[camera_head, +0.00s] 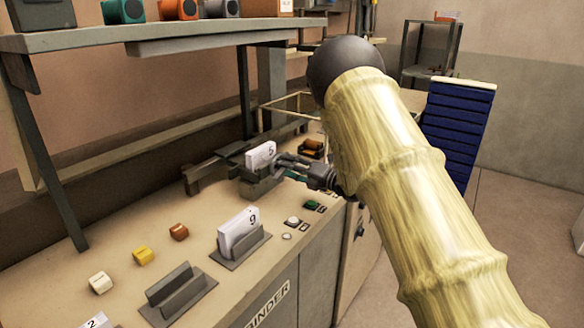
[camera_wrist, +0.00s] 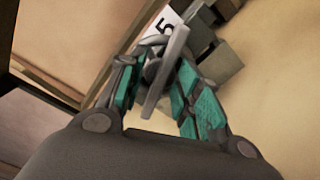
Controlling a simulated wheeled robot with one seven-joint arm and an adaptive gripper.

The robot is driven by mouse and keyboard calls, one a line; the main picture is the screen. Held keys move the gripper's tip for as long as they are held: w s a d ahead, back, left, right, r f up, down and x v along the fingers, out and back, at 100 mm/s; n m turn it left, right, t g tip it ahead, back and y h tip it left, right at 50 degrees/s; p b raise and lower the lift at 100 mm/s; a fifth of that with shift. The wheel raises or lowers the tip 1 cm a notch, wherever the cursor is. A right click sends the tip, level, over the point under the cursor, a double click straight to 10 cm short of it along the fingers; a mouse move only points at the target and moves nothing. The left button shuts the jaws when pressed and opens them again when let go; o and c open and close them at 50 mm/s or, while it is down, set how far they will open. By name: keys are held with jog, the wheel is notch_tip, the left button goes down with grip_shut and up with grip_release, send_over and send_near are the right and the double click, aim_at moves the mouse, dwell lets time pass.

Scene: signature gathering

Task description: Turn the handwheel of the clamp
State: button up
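The clamp (camera_head: 262,188) stands on the bench and holds a white card stack marked 5 (camera_head: 261,155). My gripper (camera_head: 290,167) reaches it from the right, its fingers beside the clamp. In the wrist view, the clamp's grey handwheel (camera_wrist: 172,58) is seen nearly edge-on, between the two teal-padded fingers of my gripper (camera_wrist: 155,75). The fingers stand apart around it. The right finger looks close to the rim; contact is unclear. The card marked 5 (camera_wrist: 167,27) shows just beyond the wheel. In the head view the handwheel cannot be made out clearly.
A holder with cards marked 9 (camera_head: 238,234) and an empty grey holder (camera_head: 177,292) stand nearer on the bench. White, yellow and brown blocks (camera_head: 143,256) lie to the left. Green and white buttons (camera_head: 293,221) sit near the front edge. A shelf (camera_head: 160,40) overhangs the back.

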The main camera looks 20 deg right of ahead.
jog(key=shift+s+r, duration=0.25)
jog(key=shift+w+a+f, duration=0.1)
jog(key=shift+w+f, duration=0.35)
jog(key=shift+f, duration=0.05)
jog(key=c, duration=0.5)
jog(key=shift+w, duration=0.1)
grip_shut()
